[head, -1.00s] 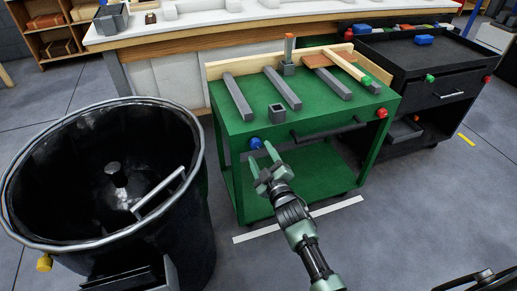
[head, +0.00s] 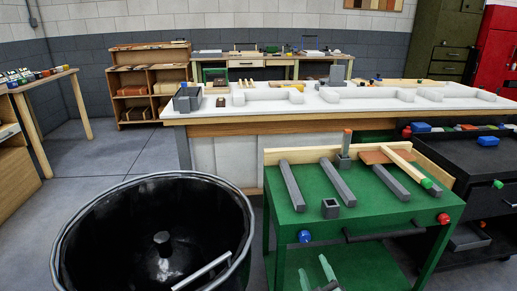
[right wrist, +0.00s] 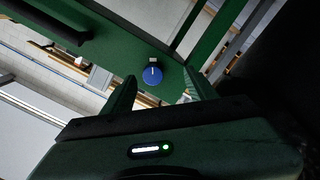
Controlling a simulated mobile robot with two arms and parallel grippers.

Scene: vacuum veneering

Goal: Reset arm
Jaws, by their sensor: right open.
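My right gripper (head: 328,272) shows at the bottom edge of the head view, in front of the green cart (head: 318,224). Its two green fingers are apart with nothing between them. In the right wrist view the open fingers (right wrist: 160,95) point at the cart's front, and a blue knob (right wrist: 152,76) shows beyond them, apart from both fingers. The blue knob (head: 305,237) is also on the cart's left front in the head view. My left gripper is in neither view.
A black round vessel (head: 85,215) stands left of the cart. A black cart (head: 440,150) stands close on the right. Grey bars (head: 338,182), a small grey square cup (head: 330,208) and a wooden strip lie on the green top. A long white-topped bench (head: 230,112) is behind.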

